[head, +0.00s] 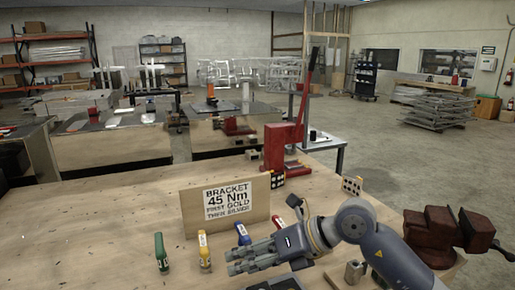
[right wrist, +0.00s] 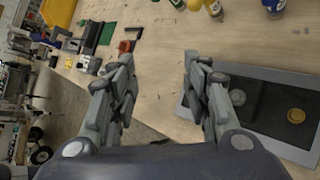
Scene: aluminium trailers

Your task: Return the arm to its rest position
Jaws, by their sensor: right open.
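My right arm (head: 385,250) reaches in from the lower right of the head view, over the wooden workbench (head: 105,225). My right gripper (head: 232,262) points left, in front of the blue bottle (head: 242,234). In the right wrist view the gripper (right wrist: 158,60) has its two fingers spread wide, with only bare bench seen between them. It holds nothing. The left arm and gripper are not in view.
A green bottle (head: 161,252) and a yellow bottle (head: 204,251) stand near a bracket sign (head: 190,213). A dark tray (right wrist: 262,82) with gold and silver discs lies beside the gripper. A red press (head: 275,145) and a vise (head: 440,232) are further off. The bench's left is clear.

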